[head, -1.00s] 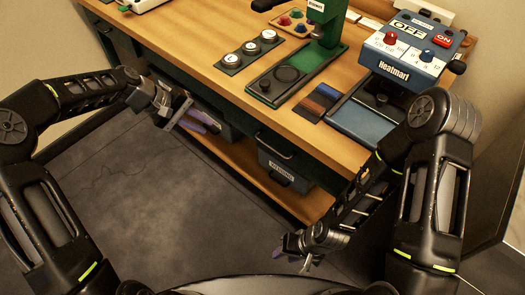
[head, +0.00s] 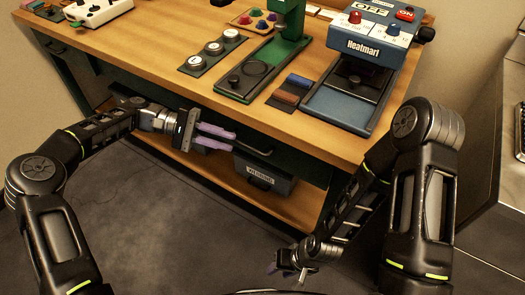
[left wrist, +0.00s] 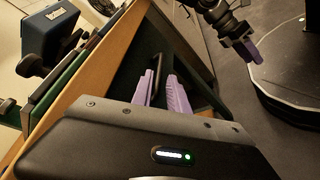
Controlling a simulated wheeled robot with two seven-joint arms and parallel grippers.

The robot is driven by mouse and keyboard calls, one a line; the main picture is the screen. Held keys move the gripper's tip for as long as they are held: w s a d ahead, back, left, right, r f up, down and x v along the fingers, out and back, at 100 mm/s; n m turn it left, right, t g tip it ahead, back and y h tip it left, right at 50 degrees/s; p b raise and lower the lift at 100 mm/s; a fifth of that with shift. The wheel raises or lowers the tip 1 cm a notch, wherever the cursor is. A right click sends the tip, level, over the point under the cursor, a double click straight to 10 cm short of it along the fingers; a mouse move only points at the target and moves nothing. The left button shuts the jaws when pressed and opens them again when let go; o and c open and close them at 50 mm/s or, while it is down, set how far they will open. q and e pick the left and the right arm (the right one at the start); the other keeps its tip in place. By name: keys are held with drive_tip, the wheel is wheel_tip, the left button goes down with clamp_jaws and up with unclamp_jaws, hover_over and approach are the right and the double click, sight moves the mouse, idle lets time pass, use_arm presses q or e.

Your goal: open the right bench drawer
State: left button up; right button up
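The right bench drawer (head: 292,162) is a dark green front under the wooden top, and it looks shut. Its dark bar handle (head: 256,149) is just right of my left gripper's fingertips in the head view. My left gripper (head: 234,139) has purple fingers spread apart and pointing at the handle. In the left wrist view the handle (left wrist: 157,68) appears between or just beyond the fingertips; contact cannot be made out. My right gripper (head: 284,271) hangs low over the floor, away from the bench; its finger opening is unclear. It also shows in the left wrist view (left wrist: 252,48).
A labelled grey bin (head: 264,174) stands on the lower shelf (head: 215,175) beneath the drawer. On the bench top (head: 150,50) are a blue heat press (head: 360,60), a green press (head: 262,68) and a badge tray (head: 212,50). The floor in front is clear.

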sight(247, 147)
use_arm(q)
drive_tip(key=shift+d, duration=0.1)
drive_tip(key=shift+d, duration=0.1)
idle(0.3)
drive_tip(key=shift+b+x, duration=0.5)
drive_tip(key=shift+x, duration=3.25)
drive_tip(key=shift+s, duration=0.1)
drive_tip(key=shift+c, duration=0.4)
clamp_jaws()
